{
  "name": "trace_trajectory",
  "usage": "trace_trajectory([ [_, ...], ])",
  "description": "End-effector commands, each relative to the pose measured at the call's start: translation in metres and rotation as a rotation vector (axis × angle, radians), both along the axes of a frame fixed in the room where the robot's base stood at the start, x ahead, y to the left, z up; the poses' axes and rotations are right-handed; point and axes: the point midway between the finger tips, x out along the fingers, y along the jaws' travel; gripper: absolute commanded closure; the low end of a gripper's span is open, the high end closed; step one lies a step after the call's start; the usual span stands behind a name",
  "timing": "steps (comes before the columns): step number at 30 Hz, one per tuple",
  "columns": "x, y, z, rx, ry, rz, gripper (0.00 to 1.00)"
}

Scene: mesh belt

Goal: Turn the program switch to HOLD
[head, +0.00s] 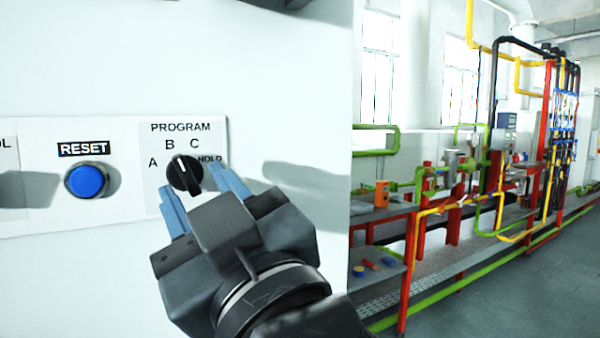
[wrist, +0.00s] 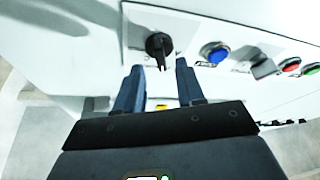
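The program switch (head: 186,175) is a black round knob on a light label plate marked A, B, C and HOLD. Its white pointer line tilts up and left, toward B. In the wrist view the knob (wrist: 158,45) shows just beyond and between the fingertips (wrist: 160,66). I see no finger clearly touching it.
A blue RESET button (head: 87,181) is left of the switch. The wrist view also shows a green button (wrist: 311,69) and a red button (wrist: 290,65) farther along the panel. A bench (head: 380,214) with pipes stands at right, beyond the cabinet edge.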

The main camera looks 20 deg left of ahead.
Motion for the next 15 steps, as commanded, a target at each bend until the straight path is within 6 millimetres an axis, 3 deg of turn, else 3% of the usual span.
trace_trajectory([
  [6,0.01,0.017,0.008,0.0,0.0,0.0,0.62],
  [15,0.012,0.019,0.008,0.001,0.0,-0.001,0.62],
])
